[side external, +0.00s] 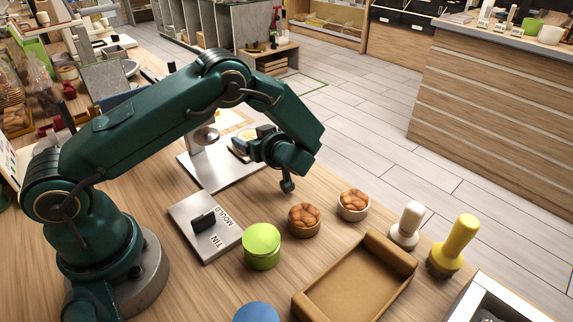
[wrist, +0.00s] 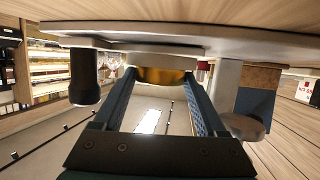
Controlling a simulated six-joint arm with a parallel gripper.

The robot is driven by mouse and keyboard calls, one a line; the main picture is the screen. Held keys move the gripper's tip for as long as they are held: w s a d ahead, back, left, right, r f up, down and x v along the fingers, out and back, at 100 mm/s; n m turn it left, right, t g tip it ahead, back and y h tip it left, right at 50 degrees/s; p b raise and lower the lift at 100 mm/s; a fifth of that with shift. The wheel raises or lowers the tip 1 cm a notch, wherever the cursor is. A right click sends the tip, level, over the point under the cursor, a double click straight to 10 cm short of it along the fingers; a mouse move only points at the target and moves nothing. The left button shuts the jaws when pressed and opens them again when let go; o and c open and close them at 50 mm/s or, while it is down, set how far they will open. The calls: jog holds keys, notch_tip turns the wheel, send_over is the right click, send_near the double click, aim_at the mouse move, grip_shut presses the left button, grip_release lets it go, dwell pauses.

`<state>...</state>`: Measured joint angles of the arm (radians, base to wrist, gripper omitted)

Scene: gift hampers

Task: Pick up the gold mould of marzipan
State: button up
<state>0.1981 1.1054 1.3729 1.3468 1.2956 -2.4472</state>
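The gold mould (wrist: 162,76) is between the tips of my gripper (wrist: 160,72) in the wrist view, against a pale plate (wrist: 150,58). The blue fingers stand apart, one on each side of the mould. I cannot tell whether they press on it. In the side view my gripper (side external: 252,143) reaches left over the metal stand's base (side external: 212,168), at a small pale-yellow topped item (side external: 243,142) partly covered by the fingers. The marzipan itself cannot be made out clearly.
A metal plate marked TIN MOULD (side external: 205,228), a green tin (side external: 261,247), two bowls of brown pieces (side external: 304,220) (side external: 353,205), a brown tray (side external: 318,303), and white (side external: 408,225) and yellow-handled (side external: 455,247) tools stand in front. The stand's post (wrist: 226,88) rises close beside my gripper.

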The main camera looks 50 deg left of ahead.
jog(key=c, duration=0.5)
jog(key=shift+c, duration=0.2)
jog(key=shift+r, duration=0.15)
